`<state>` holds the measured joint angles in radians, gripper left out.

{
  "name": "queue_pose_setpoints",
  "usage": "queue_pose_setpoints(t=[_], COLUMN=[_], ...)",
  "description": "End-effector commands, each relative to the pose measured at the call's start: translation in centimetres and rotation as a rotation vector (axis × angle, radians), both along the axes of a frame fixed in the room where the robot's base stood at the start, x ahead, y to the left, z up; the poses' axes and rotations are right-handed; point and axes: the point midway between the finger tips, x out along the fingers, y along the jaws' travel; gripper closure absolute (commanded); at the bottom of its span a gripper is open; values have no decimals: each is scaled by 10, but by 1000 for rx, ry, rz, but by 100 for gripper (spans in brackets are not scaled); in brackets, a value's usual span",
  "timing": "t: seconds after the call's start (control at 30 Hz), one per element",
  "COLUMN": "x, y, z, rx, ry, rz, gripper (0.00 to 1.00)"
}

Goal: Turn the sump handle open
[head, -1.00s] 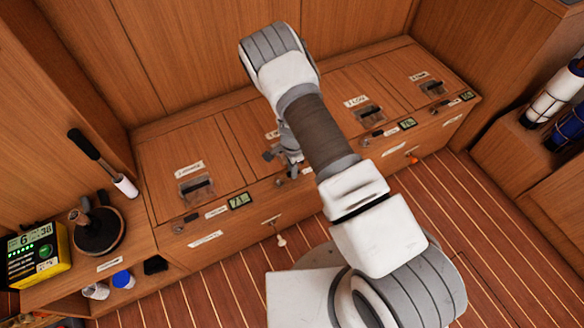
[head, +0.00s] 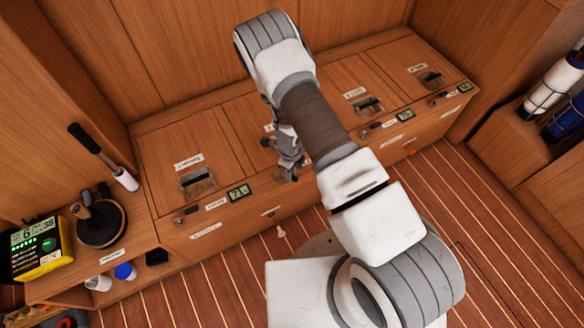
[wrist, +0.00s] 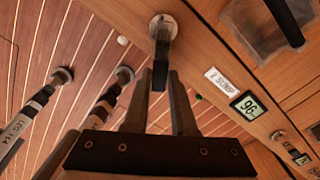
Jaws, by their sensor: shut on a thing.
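The sump handle (wrist: 163,36) is a small metal lever with a round pivot on the locker front, beside the white "2 SUMP" label (wrist: 222,81). In the wrist view my gripper (wrist: 160,83) is shut on the lever's dark outer end, one finger on each side. The lever points from its pivot toward my gripper's palm. In the head view my gripper (head: 290,170) is at the locker's front edge, and my arm hides much of the second compartment; the handle is not clear there.
A display reading 96 (wrist: 249,105) sits beside the label. Labelled rods (wrist: 30,118) show at the wrist view's left. A dark round-based object (head: 101,225) and a yellow meter (head: 40,247) stand at left. Wrapped rolls (head: 555,88) stand at right. The striped floor in front is open.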

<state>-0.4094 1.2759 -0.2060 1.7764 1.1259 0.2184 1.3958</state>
Motion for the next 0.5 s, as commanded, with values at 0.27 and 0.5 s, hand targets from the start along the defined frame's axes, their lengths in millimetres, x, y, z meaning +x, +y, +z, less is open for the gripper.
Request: queue_pose_setpoints(t=[0.27, 0.5], x=[-11, -16], y=[10, 16], z=[2, 2], rx=[1, 0], ry=[2, 1], rz=[-253, -431], gripper=[100, 100])
